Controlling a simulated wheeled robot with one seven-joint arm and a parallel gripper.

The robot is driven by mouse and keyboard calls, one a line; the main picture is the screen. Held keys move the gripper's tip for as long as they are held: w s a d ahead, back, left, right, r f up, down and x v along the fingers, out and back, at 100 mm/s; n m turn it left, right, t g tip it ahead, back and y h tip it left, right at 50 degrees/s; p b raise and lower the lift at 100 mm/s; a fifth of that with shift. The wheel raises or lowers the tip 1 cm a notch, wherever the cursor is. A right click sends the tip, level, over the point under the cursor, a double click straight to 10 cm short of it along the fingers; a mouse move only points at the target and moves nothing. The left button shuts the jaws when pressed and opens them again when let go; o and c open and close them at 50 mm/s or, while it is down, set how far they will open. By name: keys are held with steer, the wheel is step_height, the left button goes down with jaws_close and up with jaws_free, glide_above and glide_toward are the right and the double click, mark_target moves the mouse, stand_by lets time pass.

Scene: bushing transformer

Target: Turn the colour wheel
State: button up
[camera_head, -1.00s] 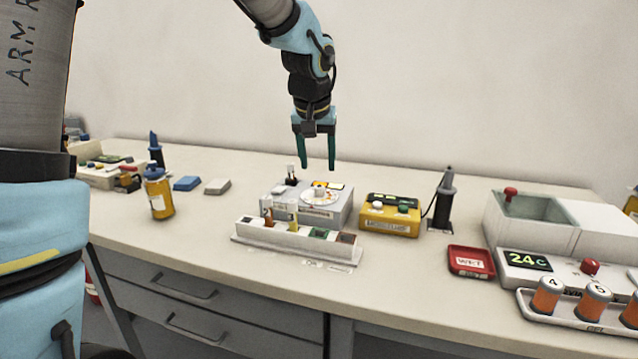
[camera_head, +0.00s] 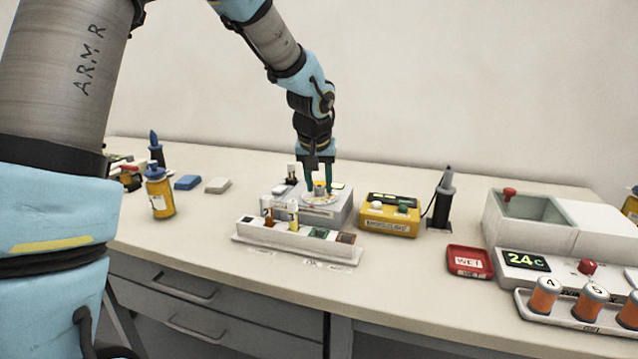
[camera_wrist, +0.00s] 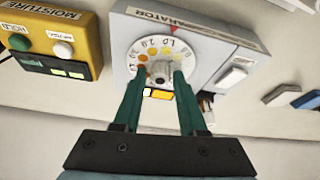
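The colour wheel is a pale round dial (camera_head: 321,200) on top of a grey comparator box (camera_head: 335,215). In the wrist view the dial (camera_wrist: 137,44) shows numbers around its rim and yellow to orange spots. A light knob (camera_wrist: 160,73) stands at its centre. My gripper (camera_head: 319,187) points down over the dial, and its green fingers are on either side of the knob. In the wrist view my gripper (camera_wrist: 161,72) is apart at the fingertips, with the knob between them; firm contact does not show. The fingers hide part of the dial.
A white rack (camera_head: 290,243) with vials and coloured blocks stands in front of the box. A yellow moisture meter (camera_head: 390,214) is to the right, with a dark probe (camera_head: 443,205) beyond. A yellow bottle (camera_head: 159,193) stands at left.

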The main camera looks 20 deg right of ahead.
jaws_close()
steer(key=shift+r+p, duration=0.1)
steer(key=shift+p, duration=0.2)
steer(key=m+p, duration=0.1)
steer(key=p, duration=0.1)
steer(key=m+g+p, duration=0.1)
steer(key=m+p, duration=0.1)
steer(key=shift+w+a+r+h, duration=0.1)
steer(key=shift+r+h, duration=0.1)
steer(key=shift+h, duration=0.2)
steer(key=m+p, duration=0.3)
steer(key=shift+g+h+p, duration=0.4)
steer(key=shift+w+f+m+p, duration=0.1)
steer(key=shift+f+m+p, duration=0.1)
steer(key=shift+m+p, duration=0.35)
steer(key=shift+o, duration=1.8)
jaws_free()
steer(key=shift+f, duration=0.1)
